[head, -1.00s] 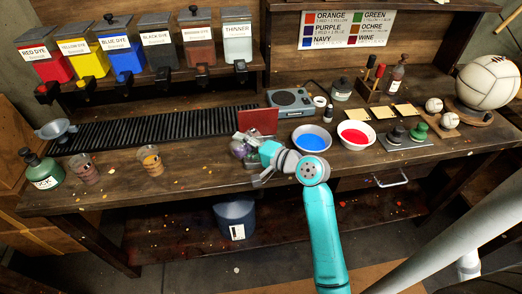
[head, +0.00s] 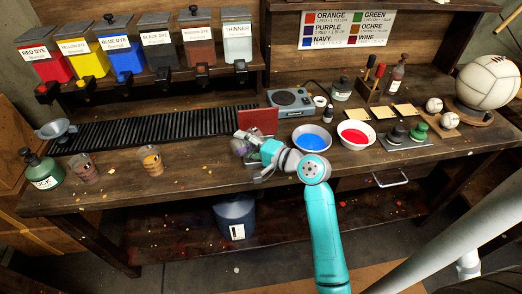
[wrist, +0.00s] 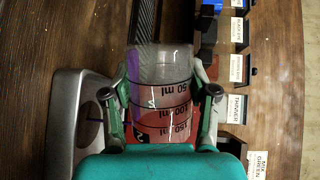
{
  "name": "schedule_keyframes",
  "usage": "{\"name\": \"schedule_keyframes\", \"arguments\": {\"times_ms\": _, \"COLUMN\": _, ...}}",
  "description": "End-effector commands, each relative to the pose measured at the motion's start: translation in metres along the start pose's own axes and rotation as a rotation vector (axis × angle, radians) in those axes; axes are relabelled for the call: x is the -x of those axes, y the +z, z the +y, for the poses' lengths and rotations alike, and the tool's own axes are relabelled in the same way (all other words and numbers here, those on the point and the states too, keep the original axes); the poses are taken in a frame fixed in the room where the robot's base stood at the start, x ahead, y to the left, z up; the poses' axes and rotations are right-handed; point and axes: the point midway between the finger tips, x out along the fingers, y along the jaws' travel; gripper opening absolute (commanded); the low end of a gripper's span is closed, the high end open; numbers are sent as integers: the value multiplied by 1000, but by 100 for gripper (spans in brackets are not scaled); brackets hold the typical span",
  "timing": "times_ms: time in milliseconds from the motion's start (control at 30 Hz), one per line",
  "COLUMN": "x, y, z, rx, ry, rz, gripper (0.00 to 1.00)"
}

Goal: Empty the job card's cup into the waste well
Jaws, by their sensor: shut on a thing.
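My gripper (wrist: 162,98) is shut on a clear measuring cup (wrist: 160,72) with black ml marks, its fingers on either side of it. A purple streak shows in the cup; how much liquid it holds I cannot tell. In the head view the cup (head: 238,146) looks tilted, above the bench in front of the red job card (head: 258,121), and my gripper (head: 251,149) partly hides it. A black slatted grate (head: 150,131) runs along the bench to the left. A dark blue bucket (head: 236,222) with a white label stands below the bench. I see nothing labelled as the waste well.
Two used cups (head: 84,169) (head: 152,161), a green bottle (head: 42,170) and a funnel (head: 56,130) stand at left. A blue-dye bowl (head: 311,138), a red-dye bowl (head: 355,135) and a scale (head: 290,100) are close on the right. Labelled dye dispensers line the back.

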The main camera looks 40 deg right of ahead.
Motion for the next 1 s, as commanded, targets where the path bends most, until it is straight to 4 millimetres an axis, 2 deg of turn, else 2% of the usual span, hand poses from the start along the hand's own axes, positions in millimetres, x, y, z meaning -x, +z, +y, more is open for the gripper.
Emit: {"name": "schedule_keyframes", "arguments": {"times_ms": 1000, "x": 1, "y": -3, "z": 0, "rx": -84, "ry": -25, "rz": -12, "gripper": 19}}
